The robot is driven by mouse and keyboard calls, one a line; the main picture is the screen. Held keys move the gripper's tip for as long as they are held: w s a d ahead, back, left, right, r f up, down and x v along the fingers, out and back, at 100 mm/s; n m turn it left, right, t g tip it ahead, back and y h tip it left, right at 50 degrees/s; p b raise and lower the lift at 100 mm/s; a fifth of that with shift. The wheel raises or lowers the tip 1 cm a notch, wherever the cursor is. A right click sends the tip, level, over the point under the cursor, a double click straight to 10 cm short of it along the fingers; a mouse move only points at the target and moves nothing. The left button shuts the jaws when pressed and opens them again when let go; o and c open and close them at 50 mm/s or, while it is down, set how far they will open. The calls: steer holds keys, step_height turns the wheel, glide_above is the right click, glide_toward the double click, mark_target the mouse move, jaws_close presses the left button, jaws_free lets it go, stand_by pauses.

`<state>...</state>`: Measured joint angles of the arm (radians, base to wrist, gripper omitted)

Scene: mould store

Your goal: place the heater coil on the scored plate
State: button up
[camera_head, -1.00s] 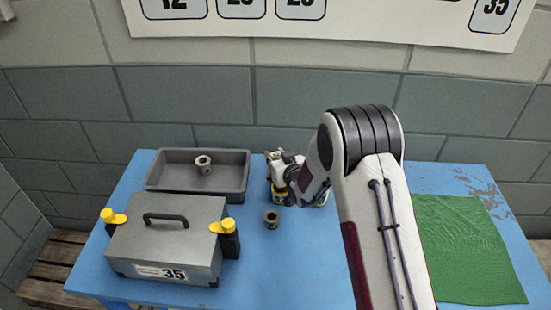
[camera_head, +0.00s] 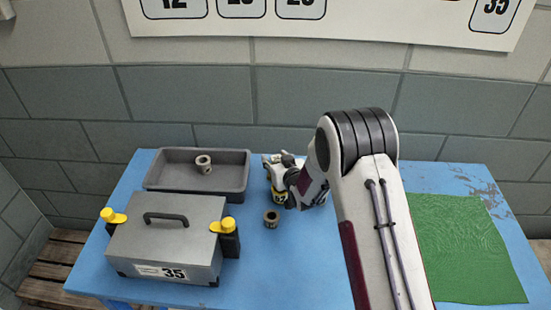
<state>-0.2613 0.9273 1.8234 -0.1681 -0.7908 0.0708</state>
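A small grey-brown ring-shaped piece with a hole (camera_head: 271,219) stands on the blue table, just in front of my gripper. A similar hollow piece (camera_head: 204,163) is inside the grey tray. I cannot tell which of them, if either, is the heater coil. A green sheet with a finely lined surface (camera_head: 462,250) lies flat at the right; it may be the scored plate. My gripper (camera_head: 275,180) is low over the table, right of the tray, partly hidden by my arm. Its fingertips are too small and covered to show whether it is open or holds anything.
The grey tray (camera_head: 160,183) stands at the back left. A grey box (camera_head: 165,238) with a black handle, yellow-topped side clamps and a "35" label stands in front of it. The blue table (camera_head: 290,270) is clear at the front middle.

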steer(key=shift+r, duration=0.2)
steer(key=v, duration=1.2)
stand_by(0.4)
steer(key=shift+f, duration=0.1)
steer(key=shift+d, duration=0.15)
stand_by(0.5)
steer(key=shift+d+r, duration=0.1)
steer(key=shift+r, duration=0.25)
steer(key=s+d+r+m+g+h, duration=0.2)
steer(key=s+d+r+g+h, duration=0.15)
steer(key=s+d+r, duration=1)
steer(key=s+d+r+m+g, duration=0.1)
steer(key=s+d+r, duration=0.1)
steer(key=s, duration=1)
steer(key=s+d+r+m+g+h, duration=0.1)
steer(key=s+r, duration=0.3)
steer(key=s, duration=0.9)
steer(key=shift+d+g, duration=0.6)
steer(key=shift+g, duration=0.05)
